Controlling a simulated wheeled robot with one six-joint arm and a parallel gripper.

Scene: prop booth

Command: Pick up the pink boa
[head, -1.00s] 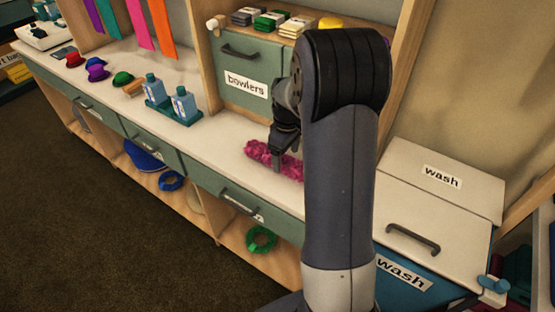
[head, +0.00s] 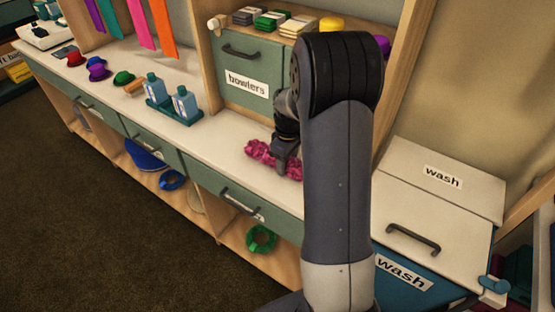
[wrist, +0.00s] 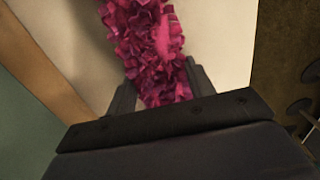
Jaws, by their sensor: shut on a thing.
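The pink boa (head: 261,152) lies on the pale counter top in the head view, below the drawer labelled bowlers. It is a ruffled magenta bundle, and its right part is hidden behind my arm. My gripper (head: 285,165) is down at the boa in the head view. In the wrist view the boa (wrist: 145,40) runs from the top edge down between the two fingers of my gripper (wrist: 153,90). The fingers are shut on the boa, one on each side of it.
A teal tray with two bottles (head: 184,104) stands left on the counter (head: 215,135). The bowlers drawer (head: 246,75) rises behind the boa. The white wash bin lid (head: 440,180) is at the right. Small coloured hats (head: 97,72) sit farther left.

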